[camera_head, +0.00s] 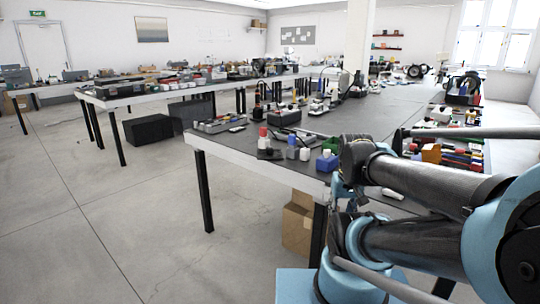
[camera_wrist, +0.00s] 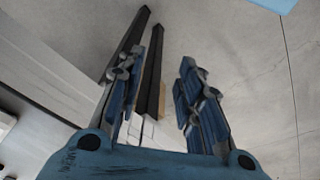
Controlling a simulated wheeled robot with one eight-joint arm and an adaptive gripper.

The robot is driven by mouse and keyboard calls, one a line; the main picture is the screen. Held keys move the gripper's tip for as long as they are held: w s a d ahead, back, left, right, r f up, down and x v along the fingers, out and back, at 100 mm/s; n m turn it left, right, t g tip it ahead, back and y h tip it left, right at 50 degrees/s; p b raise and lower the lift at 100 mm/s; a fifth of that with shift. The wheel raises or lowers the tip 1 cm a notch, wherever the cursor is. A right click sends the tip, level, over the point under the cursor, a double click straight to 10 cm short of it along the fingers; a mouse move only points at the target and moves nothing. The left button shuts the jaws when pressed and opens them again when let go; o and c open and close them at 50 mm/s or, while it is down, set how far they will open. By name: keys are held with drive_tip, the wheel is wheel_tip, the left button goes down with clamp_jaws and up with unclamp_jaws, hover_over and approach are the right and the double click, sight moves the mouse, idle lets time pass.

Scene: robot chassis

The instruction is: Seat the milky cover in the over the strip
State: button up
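In the wrist view, the two blue-padded fingers of my gripper (camera_wrist: 163,64) stand apart with nothing between them. My gripper is open and points toward the grey floor and dark table legs. In the head view, my arm hangs at the right, by the near corner of the long table, and the gripper end is largely hidden behind its links. I cannot pick out the milky cover or the strip in either view. Small parts on the near table are too small to name surely.
The long dark-topped table (camera_head: 272,165) carries a blue bin (camera_head: 327,162), a red-capped bottle (camera_head: 263,138) and several tools. Colourful parts (camera_head: 445,155) lie on its right side. A cardboard box (camera_head: 298,222) stands beneath. The floor (camera_head: 120,220) at left is clear.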

drive_tip(key=shift+o, duration=1)
drive_tip(key=o, duration=1.4)
drive_tip(key=r, duration=0.1)
drive_tip(key=w+r, duration=0.1)
drive_tip(key=a+r, duration=0.1)
drive_tip(key=shift+w+n, duration=0.25)
drive_tip(key=shift+n, duration=0.15)
drive_tip(key=w+a+r+n+y, duration=0.1)
drive_tip(key=w+a+r+n, duration=0.2)
drive_tip(key=w+r, duration=0.6)
drive_tip(key=w+a, duration=0.1)
drive_tip(key=w, duration=0.1)
drive_tip(key=shift+w+a+r, duration=0.25)
drive_tip(key=shift+w+r, duration=0.1)
wheel_tip(320, 180, up, 8)
drive_tip(key=n+y, duration=0.2)
drive_tip(key=n, duration=0.4)
hover_over(270, 147)
drive_tip(key=s+d, duration=0.4)
drive_tip(key=d, duration=0.1)
drive_tip(key=shift+t+y, duration=0.3)
drive_tip(key=x, duration=1.6)
drive_tip(key=shift+w+a+f, duration=0.15)
drive_tip(key=shift+w+f, duration=0.05)
drive_tip(key=shift+f, duration=0.05)
